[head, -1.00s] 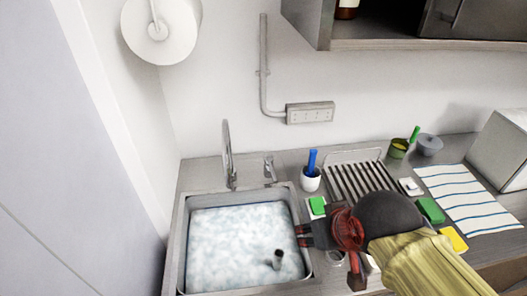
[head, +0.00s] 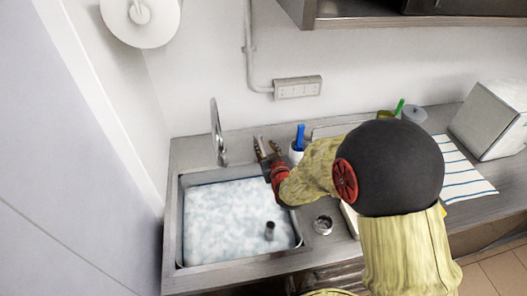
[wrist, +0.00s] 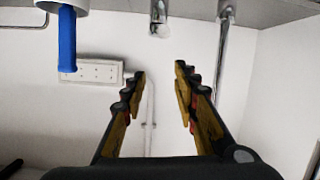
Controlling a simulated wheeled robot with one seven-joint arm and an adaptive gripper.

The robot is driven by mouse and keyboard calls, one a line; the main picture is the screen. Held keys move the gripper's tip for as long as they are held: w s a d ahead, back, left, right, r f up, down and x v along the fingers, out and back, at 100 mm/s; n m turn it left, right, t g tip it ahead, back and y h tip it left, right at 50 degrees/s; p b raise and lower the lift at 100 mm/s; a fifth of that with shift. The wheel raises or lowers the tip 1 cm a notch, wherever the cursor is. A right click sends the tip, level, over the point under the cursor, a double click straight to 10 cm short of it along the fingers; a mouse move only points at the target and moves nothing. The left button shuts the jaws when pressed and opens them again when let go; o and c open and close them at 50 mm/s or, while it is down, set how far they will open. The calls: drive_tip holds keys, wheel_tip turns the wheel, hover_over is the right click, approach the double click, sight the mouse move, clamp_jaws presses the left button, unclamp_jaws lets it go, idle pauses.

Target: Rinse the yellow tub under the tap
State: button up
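No yellow tub can be made out in either view. The tap's curved spout (head: 217,135) stands at the back left of the sink (head: 174,225), which is full of foamy water (head: 225,215). My gripper (head: 268,150) is over the back right corner of the sink, right of the spout. In the wrist view my gripper (wrist: 160,72) is open, with nothing between its fingers. A metal tap lever (wrist: 159,18) shows beyond the gap between the fingertips, apart from them. The spout (wrist: 222,50) is right of it. In the head view my gripper hides the lever.
A white cup (head: 296,153) with a blue-handled tool (head: 300,136) stands close right of my gripper. A small dark cylinder (head: 270,230) sticks up from the foam. A small round metal item (head: 323,224) lies right of the sink. A striped cloth (head: 465,170) lies farther right.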

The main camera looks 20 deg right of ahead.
sight(264, 153)
drive_tip(key=s+f+t+p, duration=0.1)
drive_tip(key=s+f+t, duration=0.3)
drive_tip(key=f, duration=0.3)
drive_tip(key=shift+n, duration=0.3)
drive_tip(key=shift+w+d+f, duration=0.1)
drive_tip(key=shift+w, duration=1.95)
drive_tip(key=shift+w+d+f, duration=0.1)
drive_tip(key=shift+w, duration=1.95)
drive_tip(key=shift+c, duration=1.1)
clamp_jaws()
